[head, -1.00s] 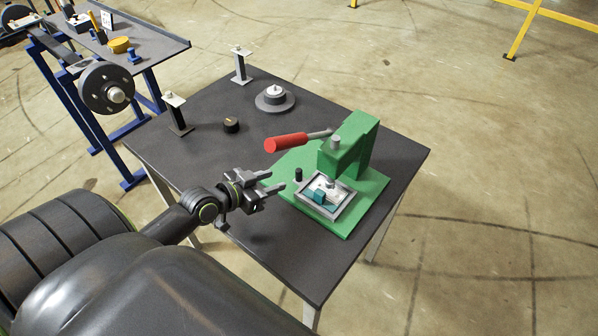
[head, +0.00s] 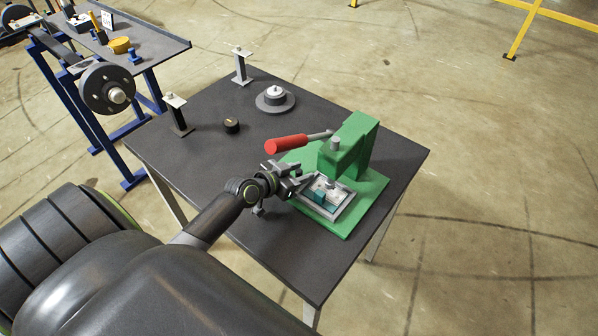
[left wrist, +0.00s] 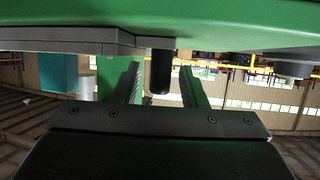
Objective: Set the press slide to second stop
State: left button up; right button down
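The green press (head: 352,150) stands on the dark table, with a red-handled lever (head: 287,144) at its upper left. On its base is a grey-framed tray (head: 346,207) holding a teal block (head: 319,196) and pale parts. My left gripper (head: 299,177) is at the left side of the tray, low over the base. In the left wrist view a black upright knob (left wrist: 160,72) shows between the two spread fingers, with gaps on both sides. The knob is hidden by the gripper in the head view. The slide's stops cannot be made out. My right gripper is not in view.
A black knob (head: 232,125), a round grey fixture (head: 275,99) and two small posts (head: 240,66) (head: 177,115) stand on the table's far and left parts. The table's near left is clear. A blue-framed bench (head: 160,42) stands beyond at left.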

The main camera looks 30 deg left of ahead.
aim_at(309, 186)
pick_arm(q)
grip_shut()
jog(key=shift+d, duration=0.1)
jog(key=d, duration=0.2)
jog(key=shift+s+d+p, duration=0.15)
jog(key=shift+d+p, duration=0.25)
jog(key=shift+d, duration=0.3)
jog(key=shift+f, duration=0.1)
